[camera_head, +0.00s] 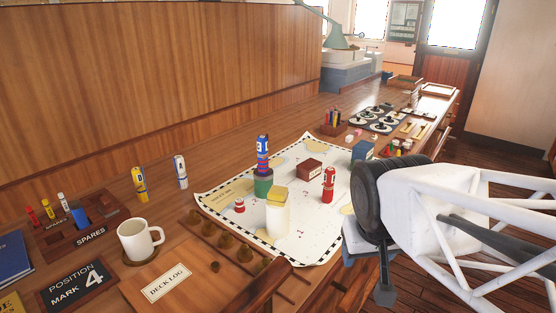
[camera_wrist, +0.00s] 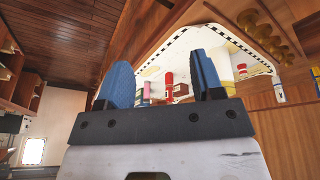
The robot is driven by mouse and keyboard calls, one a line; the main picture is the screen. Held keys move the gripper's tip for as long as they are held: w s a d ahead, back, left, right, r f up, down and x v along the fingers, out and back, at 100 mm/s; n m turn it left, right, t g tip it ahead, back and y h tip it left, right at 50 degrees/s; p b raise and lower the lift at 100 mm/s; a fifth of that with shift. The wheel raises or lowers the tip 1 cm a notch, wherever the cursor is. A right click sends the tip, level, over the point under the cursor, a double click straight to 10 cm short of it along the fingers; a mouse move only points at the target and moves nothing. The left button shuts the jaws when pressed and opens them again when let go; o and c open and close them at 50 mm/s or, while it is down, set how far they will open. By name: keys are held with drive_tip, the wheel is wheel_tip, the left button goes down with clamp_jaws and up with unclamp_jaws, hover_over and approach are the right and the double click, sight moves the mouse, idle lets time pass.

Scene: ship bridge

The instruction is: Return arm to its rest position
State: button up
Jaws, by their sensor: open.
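My arm comes in from the right in the head view, beside the desk's right edge. My gripper (camera_wrist: 162,65) has two blue fingers spread apart in the wrist view, with nothing held between them. It is apart from the things on the chart (camera_head: 292,238). The red cylinder also shows beyond the fingers in the wrist view (camera_wrist: 168,82).
At the left are a white mug (camera_head: 138,240), a spares tray (camera_head: 82,220), two upright cylinders, yellow (camera_head: 139,184) and white (camera_head: 180,172), and a deck log (camera_head: 168,280). A green lamp (camera_head: 335,38) hangs over the back. Open floor (camera_head: 490,170) lies right of the desk.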

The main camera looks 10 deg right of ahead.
drive_tip(key=shift+g+y, duration=0.4)
drive_tip(key=s, duration=0.1)
drive_tip(key=s+a, duration=0.2)
drive_tip(key=shift+s+f, duration=0.25)
drive_tip(key=shift+f, duration=0.15)
idle(0.6)
